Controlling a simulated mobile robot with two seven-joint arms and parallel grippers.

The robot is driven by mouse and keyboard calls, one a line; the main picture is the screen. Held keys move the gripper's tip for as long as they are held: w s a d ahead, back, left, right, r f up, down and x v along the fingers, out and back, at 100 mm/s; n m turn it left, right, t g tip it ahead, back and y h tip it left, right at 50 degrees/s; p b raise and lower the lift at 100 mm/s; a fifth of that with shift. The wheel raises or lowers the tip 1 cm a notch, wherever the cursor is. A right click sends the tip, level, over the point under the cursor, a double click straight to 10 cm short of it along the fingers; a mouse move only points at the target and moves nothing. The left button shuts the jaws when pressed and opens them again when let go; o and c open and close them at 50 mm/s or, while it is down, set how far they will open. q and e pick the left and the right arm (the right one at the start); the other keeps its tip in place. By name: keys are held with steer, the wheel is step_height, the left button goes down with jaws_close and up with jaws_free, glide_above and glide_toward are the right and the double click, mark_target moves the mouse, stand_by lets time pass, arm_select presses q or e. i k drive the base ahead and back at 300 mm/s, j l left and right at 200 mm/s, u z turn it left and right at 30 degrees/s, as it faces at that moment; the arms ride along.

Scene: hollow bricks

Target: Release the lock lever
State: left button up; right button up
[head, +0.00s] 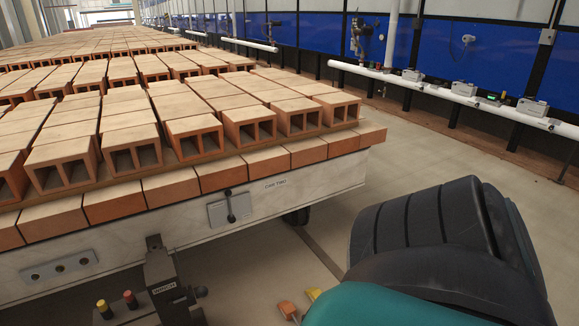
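A dark lever (230,206) with a round knob at each end stands upright on a light grey plate (216,212), on the side of the brick cart (318,180). I cannot tell for sure that it is the lock lever. A black post marked "WINCH" (163,287) stands in front of the cart, with a dark arm at its side. Neither of my grippers can be made out. A black ribbed and teal arm part, which looks like mine, fills the lower right and hides the floor behind it.
Rows of hollow bricks (245,120) lie on the cart, above a layer of bricks along its edge. Yellow and red knobs (130,299) stand at lower left. Small orange and yellow pieces (287,309) show beside the arm. Open floor (400,150) lies right of the cart, before a white rail (450,95).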

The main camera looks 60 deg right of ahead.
mark_target(230, 218)
steer(key=z, duration=1.8)
steer(key=i+z, duration=0.45)
steer(key=i+j+z, duration=0.2)
steer(key=z, duration=0.25)
steer(key=i+j+z, duration=0.15)
steer(key=i+j, duration=0.6)
